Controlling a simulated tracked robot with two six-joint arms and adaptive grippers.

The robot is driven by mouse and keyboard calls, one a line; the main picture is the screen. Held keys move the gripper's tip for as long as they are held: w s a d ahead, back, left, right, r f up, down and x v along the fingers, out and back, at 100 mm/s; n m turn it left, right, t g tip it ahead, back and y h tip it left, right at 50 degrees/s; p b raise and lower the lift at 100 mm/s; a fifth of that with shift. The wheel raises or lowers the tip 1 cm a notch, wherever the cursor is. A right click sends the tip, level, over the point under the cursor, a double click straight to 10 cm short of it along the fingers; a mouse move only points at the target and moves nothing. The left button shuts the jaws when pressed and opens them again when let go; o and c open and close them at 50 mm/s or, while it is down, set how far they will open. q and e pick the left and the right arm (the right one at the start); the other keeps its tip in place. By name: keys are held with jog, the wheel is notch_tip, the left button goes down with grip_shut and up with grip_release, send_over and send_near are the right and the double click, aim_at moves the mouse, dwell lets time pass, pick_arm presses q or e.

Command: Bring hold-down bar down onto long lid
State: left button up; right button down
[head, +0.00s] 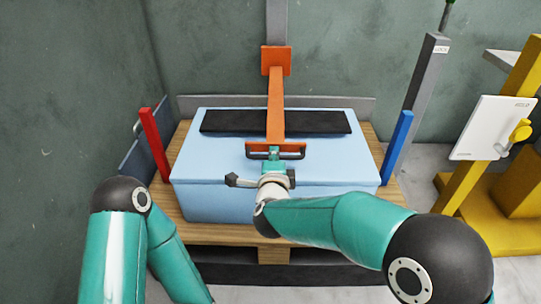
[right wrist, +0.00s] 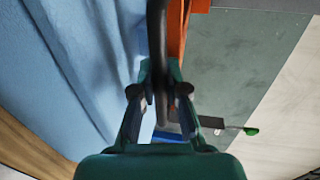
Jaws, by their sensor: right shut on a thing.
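The orange hold-down bar (head: 275,105) reaches forward from an orange bracket on a grey post, over the light blue block (head: 225,165). A long dark slab (head: 225,121) lies across the block's top under the bar. I cannot tell whether slab or block top is the long lid, nor whether the bar touches it. My right gripper (head: 275,162) is shut on the dark handle (head: 295,151) at the bar's near end. The right wrist view shows the handle (right wrist: 156,35) between the fingers, beside the orange bar (right wrist: 178,25). My left gripper is out of view.
The block stands on a wooden pallet (head: 384,165). A red post (head: 154,145) stands at its left and a blue post (head: 397,146) at its right. A grey lever (head: 426,75) leans behind the blue post. A yellow stand (head: 490,150) with a white panel is further right.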

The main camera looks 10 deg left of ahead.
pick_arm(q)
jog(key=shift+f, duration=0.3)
pick_arm(e)
jog(key=shift+s+f, duration=0.1)
jog(key=shift+f, duration=0.5)
jog(key=c, duration=1.2)
grip_release()
jog(key=shift+r, duration=0.2)
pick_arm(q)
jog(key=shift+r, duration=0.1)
pick_arm(e)
jog(key=shift+s+r, duration=0.1)
jog(key=shift+s, duration=0.05)
jog(key=v, duration=1.1)
jog(key=shift+s+d, duration=0.15)
jog(key=shift+s, duration=0.2)
